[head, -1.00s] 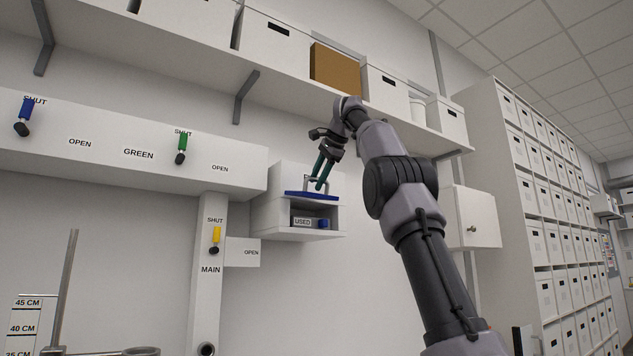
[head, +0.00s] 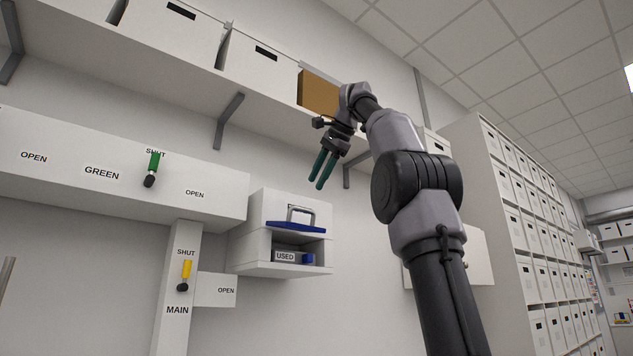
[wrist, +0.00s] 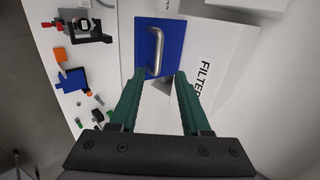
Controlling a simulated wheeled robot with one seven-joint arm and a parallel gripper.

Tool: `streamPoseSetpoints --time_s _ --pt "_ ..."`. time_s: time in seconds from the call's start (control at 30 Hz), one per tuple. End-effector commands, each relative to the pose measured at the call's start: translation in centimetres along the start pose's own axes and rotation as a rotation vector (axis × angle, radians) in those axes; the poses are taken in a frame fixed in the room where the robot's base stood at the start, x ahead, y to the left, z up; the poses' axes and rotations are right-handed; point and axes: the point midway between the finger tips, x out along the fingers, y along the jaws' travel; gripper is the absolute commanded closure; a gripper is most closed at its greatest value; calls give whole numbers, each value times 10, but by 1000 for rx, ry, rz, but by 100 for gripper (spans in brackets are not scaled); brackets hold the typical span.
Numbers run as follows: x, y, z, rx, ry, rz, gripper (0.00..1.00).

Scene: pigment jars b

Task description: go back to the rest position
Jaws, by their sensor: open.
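My gripper (head: 321,170) is raised in front of the wall, up and to the right of a small white wall box (head: 248,255). Its green fingers are apart with nothing between them. In the wrist view my gripper (wrist: 157,88) points toward a blue plate (wrist: 172,58) with a metal handle (wrist: 155,50), and the fingers look clear of it. In the head view the blue plate (head: 297,227) sits in the upper part of the wall box, its handle (head: 301,214) standing up. A blue piece (head: 308,258) lies below, by the USED label (head: 286,256).
A shelf (head: 262,100) with white boxes and a brown box (head: 318,93) runs above my gripper. A green lever (head: 152,168) and a yellow lever (head: 186,274) are on the left. A drawer cabinet (head: 530,230) stands at right.

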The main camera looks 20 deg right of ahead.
Motion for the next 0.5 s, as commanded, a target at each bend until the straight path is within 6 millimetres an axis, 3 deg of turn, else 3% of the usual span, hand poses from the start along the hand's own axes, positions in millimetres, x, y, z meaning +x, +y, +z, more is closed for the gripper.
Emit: streamPoseSetpoints --time_s 0.33,0.5 --pt "0 1 0 -3 0 1 53" --pt "7 19 -5 -65 -6 20 53"
